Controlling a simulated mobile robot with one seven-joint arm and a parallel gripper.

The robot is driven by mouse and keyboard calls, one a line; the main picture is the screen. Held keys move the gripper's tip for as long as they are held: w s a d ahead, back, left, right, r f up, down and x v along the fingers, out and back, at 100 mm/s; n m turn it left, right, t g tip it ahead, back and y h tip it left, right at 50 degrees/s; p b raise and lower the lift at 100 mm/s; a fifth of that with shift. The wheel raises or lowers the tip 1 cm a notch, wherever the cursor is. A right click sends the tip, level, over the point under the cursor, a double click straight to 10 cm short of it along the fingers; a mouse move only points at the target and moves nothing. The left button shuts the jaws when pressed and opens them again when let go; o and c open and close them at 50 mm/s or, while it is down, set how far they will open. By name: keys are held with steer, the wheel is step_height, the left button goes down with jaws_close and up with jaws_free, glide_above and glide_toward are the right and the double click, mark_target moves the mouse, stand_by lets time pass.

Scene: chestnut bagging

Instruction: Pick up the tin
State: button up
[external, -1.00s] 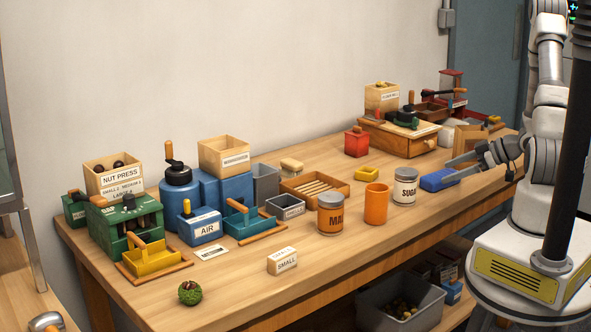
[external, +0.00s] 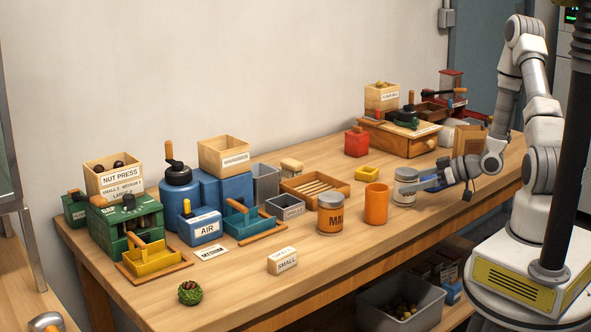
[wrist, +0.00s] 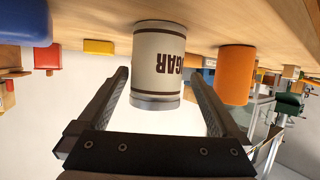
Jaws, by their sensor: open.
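The cream tin labelled SUGAR (external: 404,198) stands upright on the bench, to the right of an orange cup (external: 376,204). In the wrist view, which is upside down, the sugar tin (wrist: 157,60) sits between my fingers with a gap on each side. My gripper (external: 412,187) is open at the tin, and one finger crosses in front of its label. It also shows in the wrist view (wrist: 159,76).
The orange cup (wrist: 236,75) is close beside my finger in the wrist view. The front bench edge is clear.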

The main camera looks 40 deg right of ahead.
mark_target(395, 186)
steer(key=x, duration=0.5)
steer(key=shift+w+d+f, duration=0.1)
steer(key=shift+w+d, duration=0.05)
steer(key=shift+d, duration=0.05)
steer(key=shift+c, duration=0.2)
steer(key=c, duration=1.4)
steer(key=shift+c, duration=0.7)
